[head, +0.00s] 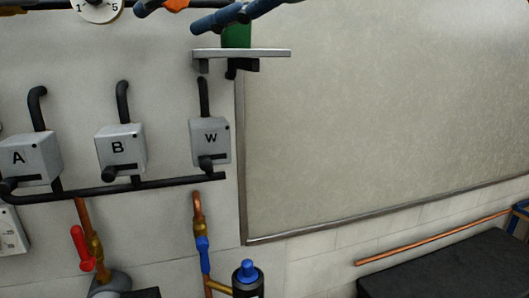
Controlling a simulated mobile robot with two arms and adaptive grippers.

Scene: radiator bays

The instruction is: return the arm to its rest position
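Neither of my grippers can be made out in the head view, and no arm of mine is clearly visible. Whether either hand holds something is not shown.
Grey boxes A (30,160), B (121,147) and W (210,141) sit on the wall with black pipes. A small shelf (270,53) holds something green (237,37). Below are a red-handled valve (82,248), a blue-handled valve (204,255), a blue-capped bottle (247,280) and a dark surface (450,270).

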